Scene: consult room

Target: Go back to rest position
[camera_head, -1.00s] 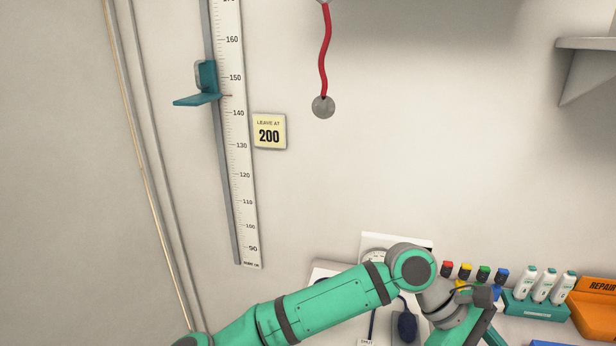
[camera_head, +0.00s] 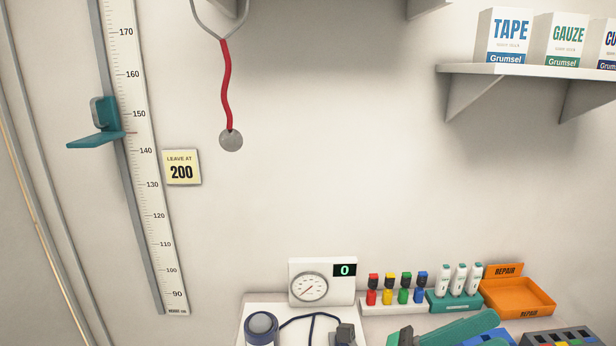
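A height scale (camera_head: 150,190) with a teal slider (camera_head: 98,137) near 145 hangs left, beside a "LEAVE AT 200" note (camera_head: 182,167). A red-tubed stethoscope (camera_head: 226,85) hangs nearby. A gauge box (camera_head: 322,282), an orange repair tray (camera_head: 518,297) and a shelf (camera_head: 540,72) are also here.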

